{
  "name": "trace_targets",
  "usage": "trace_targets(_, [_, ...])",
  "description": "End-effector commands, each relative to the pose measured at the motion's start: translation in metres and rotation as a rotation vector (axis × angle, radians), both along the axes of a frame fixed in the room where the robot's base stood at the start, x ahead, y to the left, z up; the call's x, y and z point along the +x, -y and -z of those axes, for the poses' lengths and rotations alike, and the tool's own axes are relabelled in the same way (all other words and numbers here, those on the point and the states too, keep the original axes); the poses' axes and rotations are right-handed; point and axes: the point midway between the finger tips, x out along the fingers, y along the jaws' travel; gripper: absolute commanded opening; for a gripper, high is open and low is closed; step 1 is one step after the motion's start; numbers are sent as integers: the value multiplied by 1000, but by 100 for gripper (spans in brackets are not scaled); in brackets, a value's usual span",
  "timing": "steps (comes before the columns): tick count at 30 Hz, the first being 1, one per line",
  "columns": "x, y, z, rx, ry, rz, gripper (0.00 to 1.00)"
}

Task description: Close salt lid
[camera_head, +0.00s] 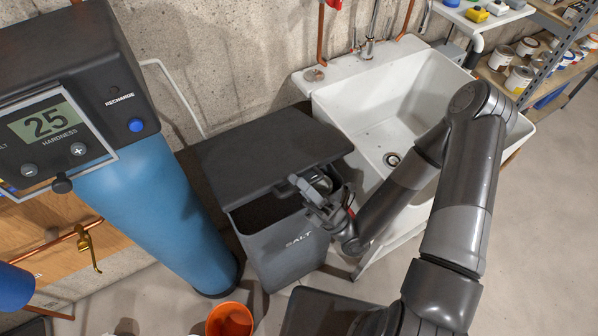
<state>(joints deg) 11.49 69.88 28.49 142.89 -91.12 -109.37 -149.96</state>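The grey salt bin (286,254), marked SALT, stands on the floor between the blue tank and the sink. Its dark flat lid (268,146) sits over the back part of the bin, and a dark opening (262,211) shows between the lid's front edge and the bin's front rim. My gripper (306,190) is at the lid's front right edge, above the bin's right part. Whether it touches the lid is unclear. The fingertips are small and partly hidden, so I cannot tell whether they are open or shut.
A blue water softener tank (165,210) with a black control head (70,80) stands left of the bin. A white sink (385,120) is close on the right, beneath my arm. An orange bucket (230,320) is on the floor in front. A concrete wall (235,50) is behind.

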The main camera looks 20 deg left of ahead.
Motion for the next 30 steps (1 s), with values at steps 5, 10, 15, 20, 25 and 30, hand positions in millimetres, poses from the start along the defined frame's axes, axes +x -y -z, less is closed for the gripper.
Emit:
trace_targets(5, [0, 0, 0, 0, 1, 1, 34])
trace_targets(10, [2, -2, -8, 0, 3, -1, 34])
trace_targets(15, [7, -8, -24, -1, 4, -2, 34])
trace_targets(20, [14, -15, -42, -1, 6, -2, 34])
trace_targets(25, [20, -21, -58, -18, -12, 0, 34])
trace_targets(30, [27, -27, -72, -48, -41, -1, 34])
